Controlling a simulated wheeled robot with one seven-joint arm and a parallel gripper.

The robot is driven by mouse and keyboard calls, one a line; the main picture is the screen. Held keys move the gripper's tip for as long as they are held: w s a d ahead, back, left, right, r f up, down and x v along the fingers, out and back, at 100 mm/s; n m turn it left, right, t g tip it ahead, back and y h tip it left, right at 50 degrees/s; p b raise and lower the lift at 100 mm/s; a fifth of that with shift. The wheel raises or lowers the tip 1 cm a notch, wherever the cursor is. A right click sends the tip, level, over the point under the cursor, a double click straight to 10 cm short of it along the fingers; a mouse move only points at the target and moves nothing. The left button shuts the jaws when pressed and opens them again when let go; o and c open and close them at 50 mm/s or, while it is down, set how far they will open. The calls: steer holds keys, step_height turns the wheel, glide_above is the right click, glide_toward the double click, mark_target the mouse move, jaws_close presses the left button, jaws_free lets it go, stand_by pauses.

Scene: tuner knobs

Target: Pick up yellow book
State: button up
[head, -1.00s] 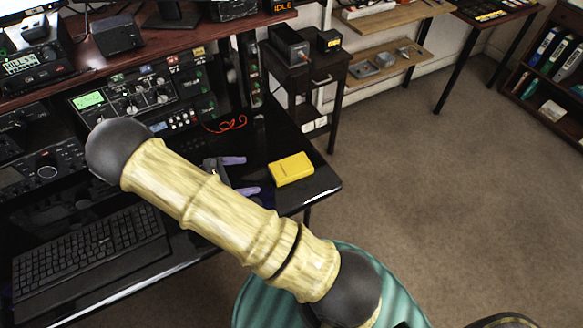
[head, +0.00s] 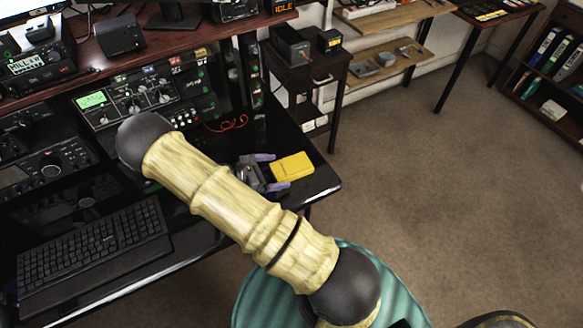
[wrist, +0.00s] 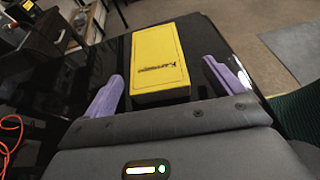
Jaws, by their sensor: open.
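The yellow book (head: 292,166) lies flat near the right end of the black desk. In the wrist view the yellow book (wrist: 160,58) is straight ahead, with dark lettering on its cover. My gripper (head: 270,171) is at the desk just left of the book, with its purple fingers pointing right toward it. In the wrist view my gripper (wrist: 166,84) is open, with one finger on each side of the near end of the book. Gaps show between the fingers and the book. My arm hides part of the desk in the head view.
The black desk (head: 322,182) ends close to the right of the book. A keyboard (head: 92,245) lies at the left, and radio gear (head: 150,97) stands behind. An orange cable (head: 228,124) lies behind the gripper. Open carpet (head: 450,200) spans the right.

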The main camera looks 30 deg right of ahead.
mark_target(287, 167)
steer(key=x, duration=0.2)
steer(key=p+x, duration=0.1)
steer(key=x, duration=0.1)
steer(key=shift+w+d, duration=0.2)
steer(key=shift+d, duration=0.25)
steer(key=c, duration=1.2)
steer(key=shift+o, duration=0.2)
steer(key=shift+r, duration=0.2)
step_height(287, 167, up, 28)
steer(key=shift+f, duration=0.1)
